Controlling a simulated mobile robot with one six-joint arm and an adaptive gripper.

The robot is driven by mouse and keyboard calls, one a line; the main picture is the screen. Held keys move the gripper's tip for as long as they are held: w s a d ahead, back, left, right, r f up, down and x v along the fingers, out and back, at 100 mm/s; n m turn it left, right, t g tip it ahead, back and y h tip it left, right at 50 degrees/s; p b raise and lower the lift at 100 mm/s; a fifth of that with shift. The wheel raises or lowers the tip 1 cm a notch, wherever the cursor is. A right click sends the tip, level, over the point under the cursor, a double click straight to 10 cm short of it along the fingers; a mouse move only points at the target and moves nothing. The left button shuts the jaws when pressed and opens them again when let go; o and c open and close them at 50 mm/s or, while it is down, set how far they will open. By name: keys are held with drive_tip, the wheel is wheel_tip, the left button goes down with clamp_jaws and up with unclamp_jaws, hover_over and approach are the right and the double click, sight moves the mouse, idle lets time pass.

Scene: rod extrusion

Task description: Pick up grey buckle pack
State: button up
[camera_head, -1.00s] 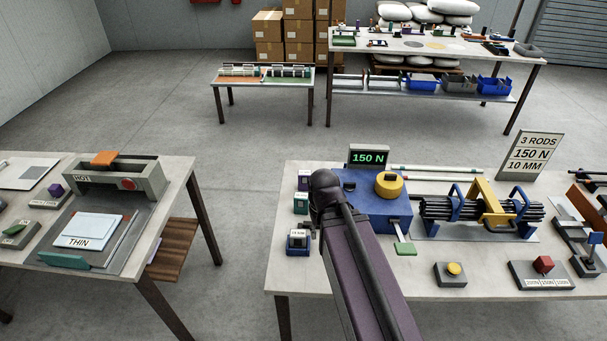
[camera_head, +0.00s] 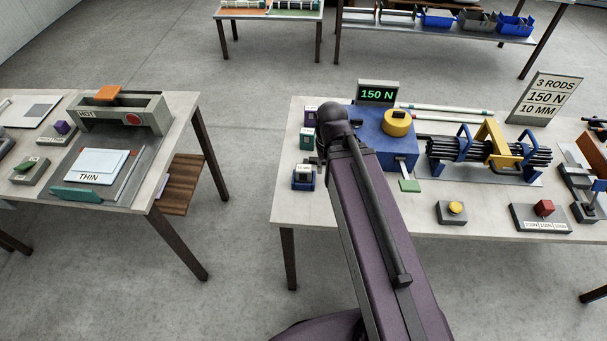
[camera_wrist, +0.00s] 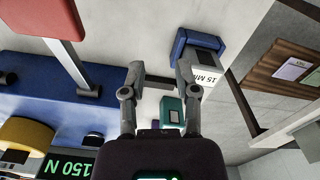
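My gripper (camera_wrist: 160,68) is open. Its right finger is close to the labelled pack in the picture; I cannot tell whether they touch. Nothing is seen gripped. In the head view my arm hides most of the gripper.
A green pack (camera_head: 306,139) and a purple pack (camera_head: 309,114) stand behind the holder. A blue machine (camera_head: 398,150) with a yellow knob (camera_head: 397,122) is to the right. A display (camera_head: 377,93) reads 150 N. The left table (camera_head: 182,120) is across a floor gap.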

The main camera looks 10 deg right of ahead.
idle(0.4)
drive_tip(key=shift+o, duration=1.2)
